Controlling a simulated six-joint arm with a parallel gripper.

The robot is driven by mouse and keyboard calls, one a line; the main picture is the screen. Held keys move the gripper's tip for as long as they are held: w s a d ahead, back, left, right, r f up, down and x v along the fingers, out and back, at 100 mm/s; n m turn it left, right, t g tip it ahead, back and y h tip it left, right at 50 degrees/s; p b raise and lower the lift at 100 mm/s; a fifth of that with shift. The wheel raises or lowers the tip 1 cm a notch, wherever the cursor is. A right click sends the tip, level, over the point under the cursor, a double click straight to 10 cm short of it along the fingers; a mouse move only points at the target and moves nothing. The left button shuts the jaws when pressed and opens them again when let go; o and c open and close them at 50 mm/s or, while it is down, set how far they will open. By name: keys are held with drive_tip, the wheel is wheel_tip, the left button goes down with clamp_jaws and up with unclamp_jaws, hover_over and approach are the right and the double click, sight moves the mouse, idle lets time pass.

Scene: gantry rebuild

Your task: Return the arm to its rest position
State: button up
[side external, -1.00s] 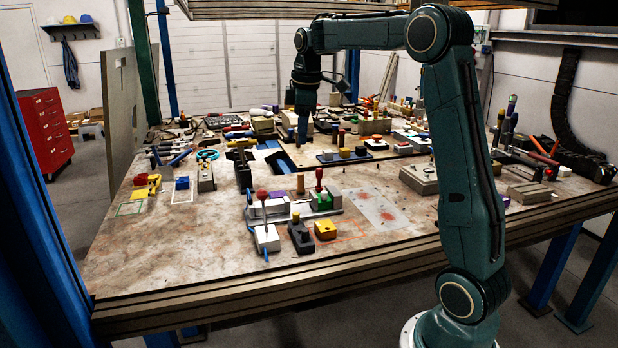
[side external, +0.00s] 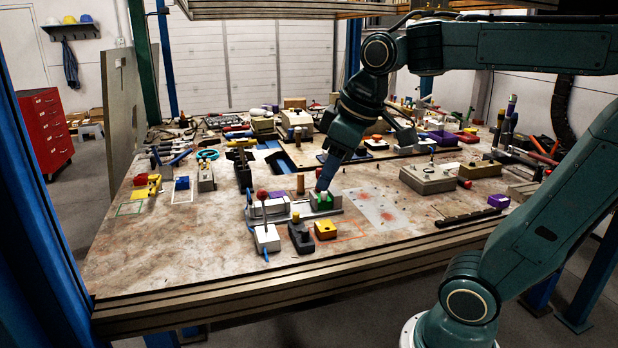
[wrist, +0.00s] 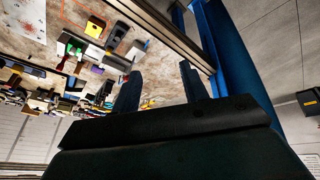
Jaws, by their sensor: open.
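My gripper (side external: 325,178) is open and empty, its fingers tilted down and to the left. In the side external view it overlaps the space just above a grey fixture (side external: 336,210) with a green block (side external: 322,201); I cannot tell how high above it is. In the wrist view my gripper's two fingers (wrist: 160,88) stand well apart with nothing between them. The wrist view is tilted and shows the table upside down.
The workbench (side external: 150,260) is crowded with tools and parts. A grey box (side external: 428,179) stands to the right. The front left surface is bare.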

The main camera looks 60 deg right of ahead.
drive_tip(key=s+a+f+m+t, duration=0.1)
drive_tip(key=s+a+f, duration=0.2)
drive_tip(key=s+f, duration=0.2)
drive_tip(key=shift+s+a+m+y, duration=0.3)
drive_tip(key=shift+s+a+m, duration=0.1)
drive_tip(key=shift+s, duration=0.8)
